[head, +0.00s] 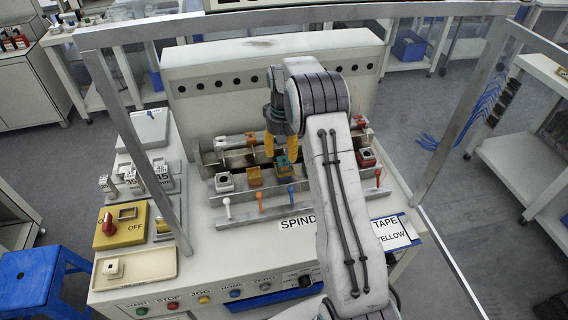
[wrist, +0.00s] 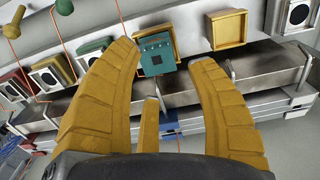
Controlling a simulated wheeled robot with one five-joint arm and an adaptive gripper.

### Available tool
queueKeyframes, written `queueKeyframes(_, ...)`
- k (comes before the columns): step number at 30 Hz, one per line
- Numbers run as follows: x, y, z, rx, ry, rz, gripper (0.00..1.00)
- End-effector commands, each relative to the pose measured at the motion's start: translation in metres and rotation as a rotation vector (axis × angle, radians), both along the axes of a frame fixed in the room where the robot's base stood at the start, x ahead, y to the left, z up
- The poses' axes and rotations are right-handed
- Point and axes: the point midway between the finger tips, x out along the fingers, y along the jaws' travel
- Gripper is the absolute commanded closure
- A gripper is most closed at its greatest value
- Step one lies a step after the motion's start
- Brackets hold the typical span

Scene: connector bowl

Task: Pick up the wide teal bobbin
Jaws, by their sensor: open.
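In the wrist view my gripper (wrist: 167,54) is open with nothing clasped.
A yellow block (head: 254,175) and a white block (head: 224,182) stand left of the teal piece; a red block (head: 366,157) stands right. In the wrist view a green rounded part (wrist: 94,45) is partly behind the left finger. Upright levers, including a blue one (head: 291,194), line the front.

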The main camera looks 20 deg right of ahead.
Motion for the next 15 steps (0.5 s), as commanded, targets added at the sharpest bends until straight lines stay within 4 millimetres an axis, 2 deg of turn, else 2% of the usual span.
queueKeyframes(15, -0.003, -0.003, -0.049, 0.0, 0.001, 0.0, 0.48)
